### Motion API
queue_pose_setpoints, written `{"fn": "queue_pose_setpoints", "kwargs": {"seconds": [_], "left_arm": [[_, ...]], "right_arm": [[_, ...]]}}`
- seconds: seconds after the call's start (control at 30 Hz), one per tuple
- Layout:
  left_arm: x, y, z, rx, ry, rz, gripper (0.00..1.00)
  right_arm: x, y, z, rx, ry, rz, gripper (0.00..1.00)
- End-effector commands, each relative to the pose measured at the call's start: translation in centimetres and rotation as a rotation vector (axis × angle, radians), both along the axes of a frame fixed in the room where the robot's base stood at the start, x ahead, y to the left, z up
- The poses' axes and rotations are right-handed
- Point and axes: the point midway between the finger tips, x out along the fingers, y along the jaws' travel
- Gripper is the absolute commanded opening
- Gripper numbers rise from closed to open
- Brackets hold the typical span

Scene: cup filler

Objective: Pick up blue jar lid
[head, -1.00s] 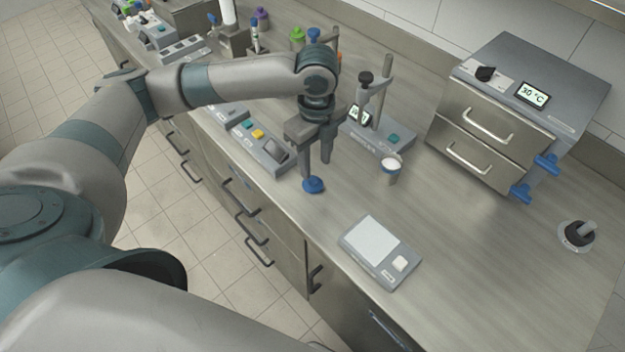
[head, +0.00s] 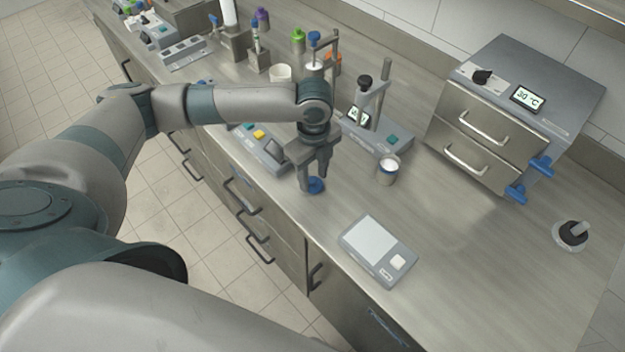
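The blue jar lid (head: 316,186) lies on the bench near its front edge, in the middle of the head view. My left gripper (head: 314,180) points down over it, with its fingertips low at the bench and on either side of the lid. The fingers look spread, and part of the lid is hidden by them. Whether they touch the lid is too small to tell. My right gripper is not in view.
An uncovered jar (head: 388,172) with white contents stands right of the lid. A scale (head: 378,250) lies toward the front, and a device with buttons (head: 262,148) sits close left of the gripper. A drawer oven (head: 500,130) stands behind. Bench between scale and oven is clear.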

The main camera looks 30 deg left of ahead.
Motion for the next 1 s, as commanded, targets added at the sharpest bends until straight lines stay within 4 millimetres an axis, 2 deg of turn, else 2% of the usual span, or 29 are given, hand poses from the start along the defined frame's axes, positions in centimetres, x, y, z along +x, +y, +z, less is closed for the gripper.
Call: {"fn": "queue_pose_setpoints", "kwargs": {"seconds": [0.13,0.53,0.57,0.7,0.73,1.0], "left_arm": [[0.00,0.03,-0.62,0.001,-0.001,-0.001,0.40],[0.01,0.02,-0.62,0.001,-0.001,-0.001,0.40],[0.01,0.02,-0.61,0.001,-0.001,-0.001,0.37],[0.01,0.02,-0.61,0.001,-0.001,-0.001,0.04],[0.01,0.02,-0.61,0.001,-0.001,-0.001,0.00],[0.01,0.02,-0.60,0.001,-0.001,-0.001,0.00]], "right_arm": [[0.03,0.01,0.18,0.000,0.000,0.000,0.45],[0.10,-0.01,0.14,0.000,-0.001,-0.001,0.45],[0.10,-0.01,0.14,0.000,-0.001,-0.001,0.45],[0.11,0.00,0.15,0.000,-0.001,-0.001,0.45],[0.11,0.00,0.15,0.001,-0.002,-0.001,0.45],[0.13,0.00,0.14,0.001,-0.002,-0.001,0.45]]}}
